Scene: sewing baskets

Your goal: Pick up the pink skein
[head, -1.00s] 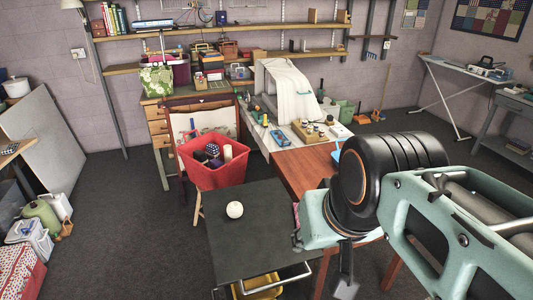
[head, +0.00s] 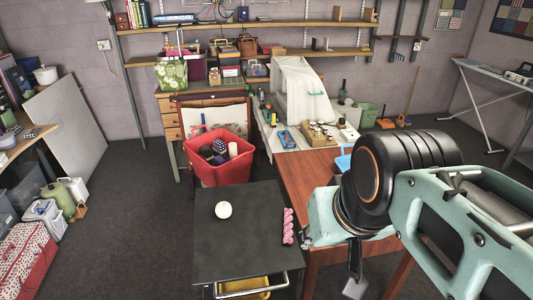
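The pink skein (head: 288,226) is a twisted bundle lying near the right edge of the dark top of the small cart (head: 240,258). It is fully in view, to the left of my arm. My gripper (head: 355,286) hangs to the right of the skein, past the cart's edge and apart from it. Only a grey finger-like part of it shows under the arm, so its opening is not visible.
A white ball (head: 223,210) sits on the cart left of the skein. A red basket (head: 219,174) with several items stands behind the cart. A wooden table (head: 312,190) is close on the right. Open floor (head: 130,220) lies to the left.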

